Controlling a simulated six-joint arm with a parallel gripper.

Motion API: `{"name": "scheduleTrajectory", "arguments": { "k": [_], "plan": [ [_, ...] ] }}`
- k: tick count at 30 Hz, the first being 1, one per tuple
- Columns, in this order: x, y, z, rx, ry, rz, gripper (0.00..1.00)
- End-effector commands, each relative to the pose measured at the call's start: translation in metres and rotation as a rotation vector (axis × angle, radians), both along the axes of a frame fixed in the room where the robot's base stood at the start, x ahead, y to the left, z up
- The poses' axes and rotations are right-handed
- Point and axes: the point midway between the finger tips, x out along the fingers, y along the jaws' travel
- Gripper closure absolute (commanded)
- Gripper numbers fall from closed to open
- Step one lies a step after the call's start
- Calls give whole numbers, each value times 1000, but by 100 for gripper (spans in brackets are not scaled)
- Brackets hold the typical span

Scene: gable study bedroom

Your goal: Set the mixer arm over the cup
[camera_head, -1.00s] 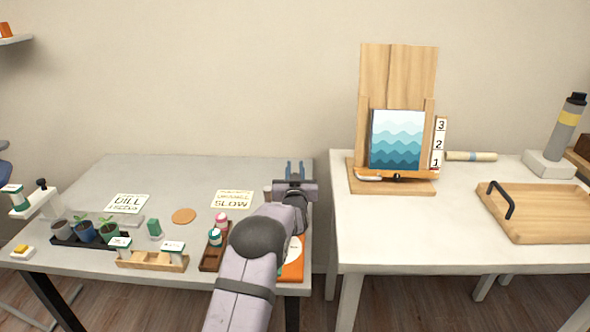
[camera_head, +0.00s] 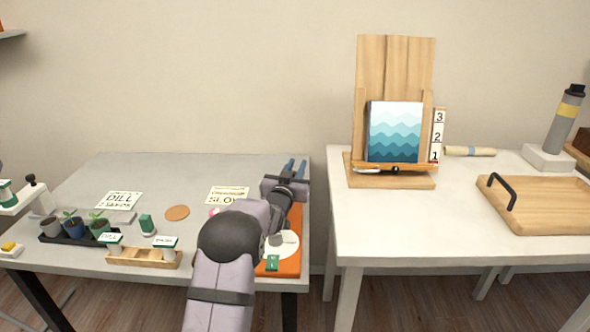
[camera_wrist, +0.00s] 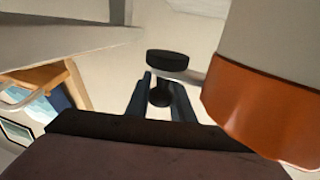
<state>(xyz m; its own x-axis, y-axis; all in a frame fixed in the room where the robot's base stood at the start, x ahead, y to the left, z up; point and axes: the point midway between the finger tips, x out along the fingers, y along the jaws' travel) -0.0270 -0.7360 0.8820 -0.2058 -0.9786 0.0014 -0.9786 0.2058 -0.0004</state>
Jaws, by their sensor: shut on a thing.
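My gripper (camera_head: 293,168) is over the back right corner of the left table, fingers tilted to the right. In the wrist view its blue fingers (camera_wrist: 160,98) are closed around a small black ball-shaped knob (camera_wrist: 159,93). A black disc (camera_wrist: 167,60) shows just beyond the knob. My arm hides what is below the gripper in the head view. I cannot tell from these frames which part is the mixer arm, or where the cup is.
An orange mat (camera_head: 289,262) with a white disc (camera_head: 281,245) lies under my arm. Plant pots (camera_head: 72,226), a wooden rack (camera_head: 144,257) and a cork coaster (camera_head: 177,213) are left. A wooden easel (camera_head: 395,60) and tray (camera_head: 545,205) occupy the right table.

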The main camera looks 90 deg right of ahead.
Motion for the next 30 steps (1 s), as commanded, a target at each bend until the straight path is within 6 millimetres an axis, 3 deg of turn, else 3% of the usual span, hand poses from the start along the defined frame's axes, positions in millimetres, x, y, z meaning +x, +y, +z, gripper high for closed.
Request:
{"name": "scheduleTrajectory", "arguments": {
  "k": [7, 8, 10, 22, 30],
  "plan": [
    [0, 0, 2, -1, 0, 1, 100],
    [0, 0, 2, 0, 0, 1, 74],
    [0, 0, 1, 0, 0, 1, 60],
    [0, 0, 5, 0, 0, 1, 60],
    [0, 0, 39, -3, 1, 1, 60]
  ]
}}
